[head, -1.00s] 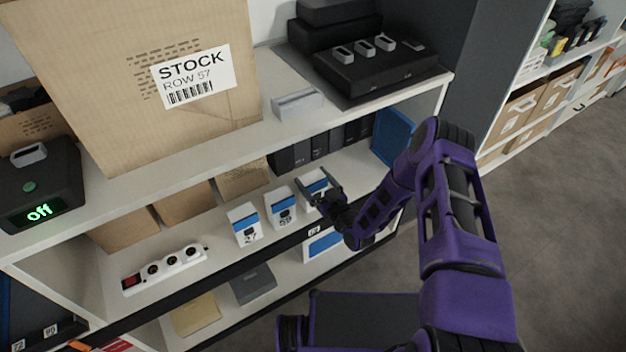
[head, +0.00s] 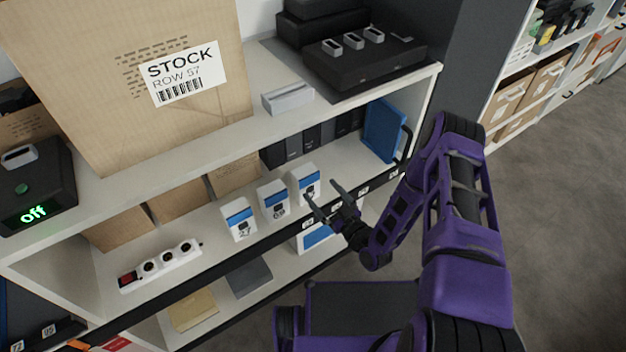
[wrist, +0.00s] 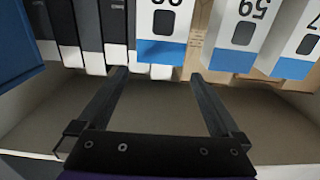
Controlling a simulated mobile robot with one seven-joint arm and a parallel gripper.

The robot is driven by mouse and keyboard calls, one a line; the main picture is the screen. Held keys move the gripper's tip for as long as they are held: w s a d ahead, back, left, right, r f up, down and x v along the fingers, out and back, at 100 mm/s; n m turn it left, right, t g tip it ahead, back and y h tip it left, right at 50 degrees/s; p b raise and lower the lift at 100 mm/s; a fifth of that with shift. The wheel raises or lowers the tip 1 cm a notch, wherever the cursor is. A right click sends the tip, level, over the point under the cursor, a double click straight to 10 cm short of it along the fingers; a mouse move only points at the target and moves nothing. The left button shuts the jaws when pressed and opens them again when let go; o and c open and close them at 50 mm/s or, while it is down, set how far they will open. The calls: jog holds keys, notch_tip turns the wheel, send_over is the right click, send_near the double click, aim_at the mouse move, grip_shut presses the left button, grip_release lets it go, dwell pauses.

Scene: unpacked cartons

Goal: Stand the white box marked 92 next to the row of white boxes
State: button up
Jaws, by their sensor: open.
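The white box (head: 304,184) with a blue band stands upright on the middle shelf, at the right end of the row; its number is partly hidden by a finger in the head view and cut off in the wrist view (wrist: 164,25). To its left stand a middle white box (head: 272,199) and the white box marked 27 (head: 238,219), spaced slightly apart. My gripper (head: 320,192) is open and empty just in front of the right-hand box. In the wrist view, the fingertips (wrist: 158,74) lie apart, just short of the box, with nothing between them.
Dark binders (head: 312,139) and a blue folder (head: 383,130) stand behind and to the right. A cardboard box (head: 236,174) is behind the row, and a white power strip (head: 160,264) lies left. The upper shelf (head: 225,133) overhangs. Shelf floor right of the row is bare.

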jog(key=shift+v, duration=1.3)
